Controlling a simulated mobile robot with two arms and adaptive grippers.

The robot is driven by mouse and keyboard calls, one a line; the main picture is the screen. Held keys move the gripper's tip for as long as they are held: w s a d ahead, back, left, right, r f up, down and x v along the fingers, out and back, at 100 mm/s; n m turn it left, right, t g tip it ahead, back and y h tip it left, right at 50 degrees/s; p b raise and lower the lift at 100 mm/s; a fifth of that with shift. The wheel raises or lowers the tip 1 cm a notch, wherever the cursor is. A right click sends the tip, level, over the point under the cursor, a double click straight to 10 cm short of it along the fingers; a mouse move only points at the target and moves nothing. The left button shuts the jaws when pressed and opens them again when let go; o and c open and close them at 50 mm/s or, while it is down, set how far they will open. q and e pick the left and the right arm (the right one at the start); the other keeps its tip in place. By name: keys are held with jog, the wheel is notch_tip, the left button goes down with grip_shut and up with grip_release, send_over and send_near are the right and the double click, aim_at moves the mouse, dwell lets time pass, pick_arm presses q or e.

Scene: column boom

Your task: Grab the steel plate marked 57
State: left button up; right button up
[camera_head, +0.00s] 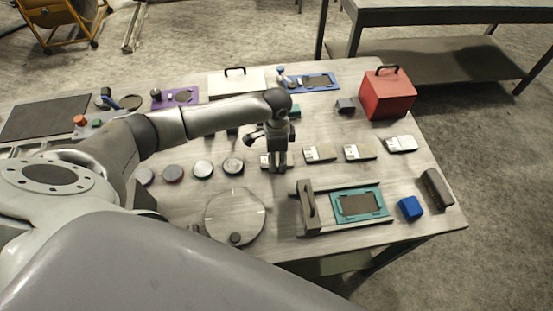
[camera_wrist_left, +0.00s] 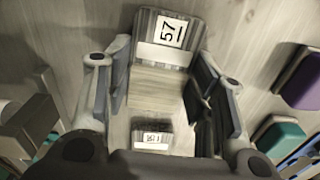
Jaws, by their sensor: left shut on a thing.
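The steel plate marked 57 (camera_wrist_left: 165,40) is grey with a white label and a pale lower part. In the left wrist view it sits between the two fingers of my left gripper (camera_wrist_left: 160,80), which is shut on it. In the head view my left gripper (camera_head: 277,165) points down at the left end of the row of labelled plates. The gripped plate (camera_head: 265,160) is partly hidden there by the fingers. I cannot tell whether it touches the table. A smaller label (camera_wrist_left: 153,138) shows lower in the wrist view. My right gripper is not in view.
Labelled plates (camera_head: 320,153) (camera_head: 360,152) (camera_head: 401,144) lie to the right. Round discs (camera_head: 203,169) lie left. A round plate (camera_head: 235,215) and a teal-framed fixture (camera_head: 360,204) stand nearer. A blue cube (camera_head: 410,208) and red box (camera_head: 388,95) are at right.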

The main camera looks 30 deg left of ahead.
pick_arm(q)
jog(key=c, duration=0.4)
jog(key=shift+w+r, duration=0.1)
